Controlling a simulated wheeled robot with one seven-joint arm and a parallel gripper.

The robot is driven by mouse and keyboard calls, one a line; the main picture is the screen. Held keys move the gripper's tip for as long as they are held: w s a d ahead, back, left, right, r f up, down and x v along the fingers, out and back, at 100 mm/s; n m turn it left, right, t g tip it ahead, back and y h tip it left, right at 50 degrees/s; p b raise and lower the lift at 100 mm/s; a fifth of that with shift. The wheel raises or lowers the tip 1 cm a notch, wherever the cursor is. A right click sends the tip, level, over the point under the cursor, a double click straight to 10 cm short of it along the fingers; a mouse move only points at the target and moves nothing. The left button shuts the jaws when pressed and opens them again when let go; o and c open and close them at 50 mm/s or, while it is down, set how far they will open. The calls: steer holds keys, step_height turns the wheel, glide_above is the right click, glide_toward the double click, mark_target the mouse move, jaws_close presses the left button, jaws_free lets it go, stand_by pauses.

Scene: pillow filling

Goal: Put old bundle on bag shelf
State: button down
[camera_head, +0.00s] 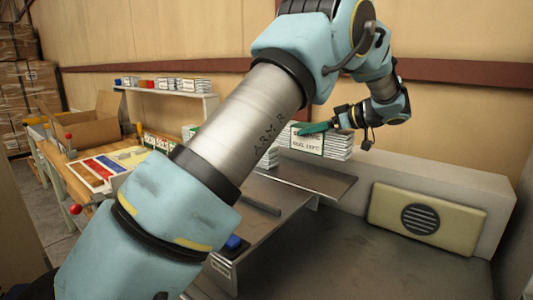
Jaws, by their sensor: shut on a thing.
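My gripper (339,125) is at right of centre, at the end of my arm, which reaches across the picture. It is shut on a small flat dark green thing (314,128), and I cannot tell whether this is the old bundle. A white stack of thin layers (340,147) is just below and behind it, with a green-edged placard reading "SEAL 180°C" (306,142) in front. I cannot tell whether the held thing touches the stack. A white shelf (210,97) at the back left bears several white bundles (168,84). I cannot tell which shelf is the bag shelf.
A grey metal surface (320,178) lies under the stack. A pale panel with a round grille (425,219) stands at the right. A wooden table (75,175) with an open cardboard box (85,128) is at the left. My arm hides much of the middle.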

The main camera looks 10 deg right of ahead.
mark_target(350, 151)
step_height(350, 151, down, 9)
steer(key=shift+f+p, duration=0.1)
steer(key=shift+p, duration=0.9)
steer(key=shift+f, duration=0.15)
jaws_free()
steer(key=b+v, duration=0.3)
steer(key=v, duration=0.9)
steer(key=shift+b, duration=0.3)
steer(key=shift+s+a, duration=0.1)
